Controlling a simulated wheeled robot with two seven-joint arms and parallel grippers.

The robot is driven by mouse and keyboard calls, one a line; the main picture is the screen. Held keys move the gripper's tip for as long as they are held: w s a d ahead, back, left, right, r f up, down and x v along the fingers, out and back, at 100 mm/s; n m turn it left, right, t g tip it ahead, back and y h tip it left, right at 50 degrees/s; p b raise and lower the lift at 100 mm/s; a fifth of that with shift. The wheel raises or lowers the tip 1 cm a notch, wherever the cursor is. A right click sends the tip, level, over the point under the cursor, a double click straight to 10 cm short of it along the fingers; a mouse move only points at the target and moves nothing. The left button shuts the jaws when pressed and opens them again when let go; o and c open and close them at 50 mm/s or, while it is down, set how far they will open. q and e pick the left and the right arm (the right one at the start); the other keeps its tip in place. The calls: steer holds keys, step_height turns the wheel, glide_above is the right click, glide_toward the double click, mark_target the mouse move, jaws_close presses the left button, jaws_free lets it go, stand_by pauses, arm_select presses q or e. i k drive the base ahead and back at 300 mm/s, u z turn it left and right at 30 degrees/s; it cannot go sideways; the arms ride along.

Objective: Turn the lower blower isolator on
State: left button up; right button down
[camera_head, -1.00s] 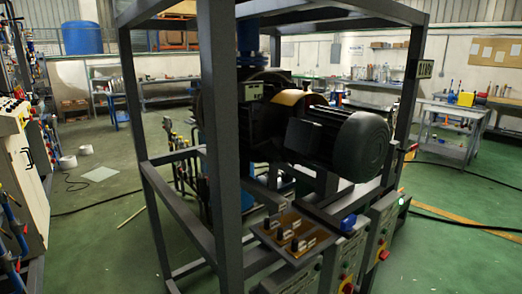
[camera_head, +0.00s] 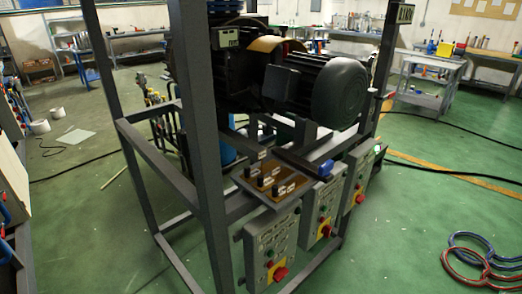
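Three grey control boxes hang on the near side of a dark steel frame, under a black motor (camera_head: 338,92). Each box has a red knob on a yellow plate. The nearest box (camera_head: 272,232) has its red knob (camera_head: 280,273) low on its front. The middle box (camera_head: 323,206) has a red knob (camera_head: 326,230), and the far box (camera_head: 363,172) has a red knob (camera_head: 360,198). The labels are too small to read, so I cannot tell which one is the lower blower isolator or how its knob is set. Neither of my grippers is in view.
A tilted panel (camera_head: 283,195) with several black switches sits above the nearest box. Frame posts (camera_head: 203,150) and low rails (camera_head: 180,262) border the boxes. Red and blue hose coils (camera_head: 478,262) lie at right. Green floor (camera_head: 425,220) is free right of the frame.

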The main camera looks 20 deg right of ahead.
mark_target(327, 229)
steer(key=z, duration=2.2)
steer(key=i, duration=0.7)
steer(key=u, duration=2.3)
